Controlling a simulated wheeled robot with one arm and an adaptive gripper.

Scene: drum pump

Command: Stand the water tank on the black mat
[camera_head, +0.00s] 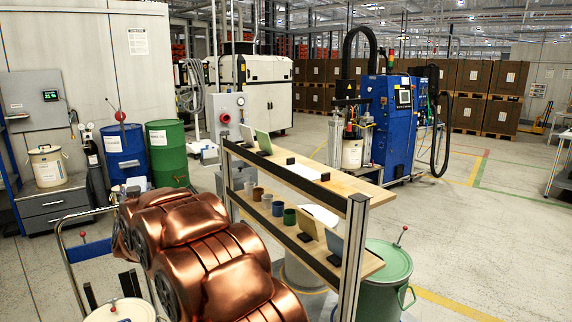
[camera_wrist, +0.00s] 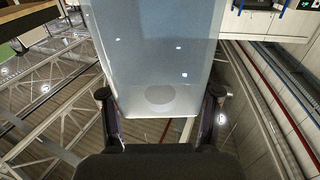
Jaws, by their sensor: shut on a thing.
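The water tank (camera_wrist: 150,55) is a pale, translucent box with a faint round mark near its lower end. It fills the middle of the wrist view. My gripper (camera_wrist: 160,98) has one dark finger on each side of it and is shut on it. Its far end runs out of the top of the wrist view. In the head view my gripper does not show, and I cannot clearly make out the tank there. I cannot make out a black mat in either view.
A two-level wooden rack (camera_head: 350,186) with cards and several cups stands in front. A green drum (camera_head: 384,292) stands at its right. Blue (camera_head: 124,155) and green (camera_head: 168,150) drums stand at the left, a blue machine (camera_head: 388,118) behind. The right floor is open.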

